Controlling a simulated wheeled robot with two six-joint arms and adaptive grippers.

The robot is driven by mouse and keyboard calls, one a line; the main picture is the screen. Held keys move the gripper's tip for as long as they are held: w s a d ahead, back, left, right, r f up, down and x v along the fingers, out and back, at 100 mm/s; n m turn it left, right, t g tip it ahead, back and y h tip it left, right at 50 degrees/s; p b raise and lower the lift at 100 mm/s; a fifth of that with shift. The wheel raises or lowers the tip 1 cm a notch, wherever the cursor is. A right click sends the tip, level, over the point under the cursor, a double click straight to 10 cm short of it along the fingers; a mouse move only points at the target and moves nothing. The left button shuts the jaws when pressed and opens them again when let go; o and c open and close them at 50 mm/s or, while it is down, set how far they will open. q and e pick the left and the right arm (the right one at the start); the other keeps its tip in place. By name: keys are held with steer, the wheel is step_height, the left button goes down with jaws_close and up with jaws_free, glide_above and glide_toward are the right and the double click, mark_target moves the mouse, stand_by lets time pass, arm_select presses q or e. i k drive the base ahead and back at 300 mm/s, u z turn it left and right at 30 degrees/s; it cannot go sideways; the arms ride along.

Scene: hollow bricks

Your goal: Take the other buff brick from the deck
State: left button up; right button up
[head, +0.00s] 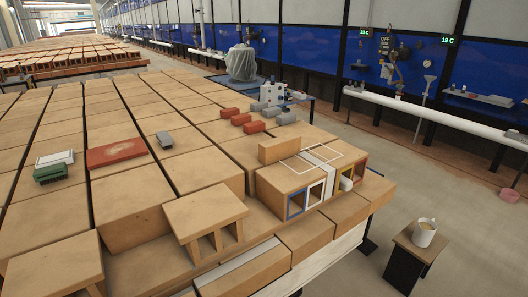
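One buff brick (280,150) stands on its long edge on top of the large hollow block (285,177), near its back left edge. White outlines are drawn on this top, and a pale grey strip (319,155) crosses it. The front openings of the block have coloured rims: blue (290,205), white (315,194), yellow and red. A small white piece (346,184) shows at the yellow-rimmed opening. I cannot tell whether a second buff brick is here. Neither of my grippers is in view.
Several red bricks (254,127) and grey bricks (288,118) lie behind the hollow block. A red slab (116,153), a green-and-white box (54,167) and a grey piece (164,139) lie to the left. A mug (424,233) stands on a stool (417,250) at right.

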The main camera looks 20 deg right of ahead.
mark_target(274, 150)
steer(key=z, duration=0.4)
steer(key=k, duration=0.55)
steer(key=z, duration=1.25)
steer(key=i, duration=1.15)
steer(key=u, duration=0.1)
